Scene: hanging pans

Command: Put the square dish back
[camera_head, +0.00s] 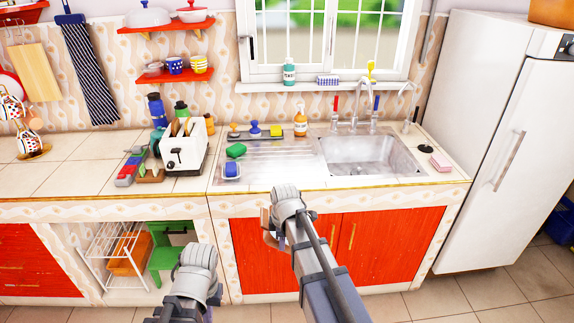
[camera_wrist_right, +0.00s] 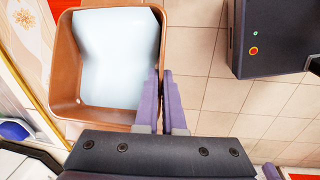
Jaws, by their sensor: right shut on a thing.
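The square dish (camera_wrist_right: 62,92) has brown walls with rounded corners and a pale, whitish-blue inside. In the right wrist view it fills the upper left. My right gripper (camera_wrist_right: 159,78) is shut on its right-hand wall. In the head view only a small brown part of the dish (camera_head: 265,219) shows beside my right wrist, in front of the red cupboard doors; the rest is hidden, as are my right fingers. My left wrist is at the bottom left of the head view, below the counter's front edge; its fingers are mostly hidden.
A white wire rack (camera_head: 107,243) with an orange container (camera_head: 131,255) stands in the open cupboard bay, beside a green stool (camera_head: 166,258). The counter above holds a white toaster (camera_head: 186,150) and a sink (camera_head: 362,152). A white fridge (camera_head: 490,130) stands right.

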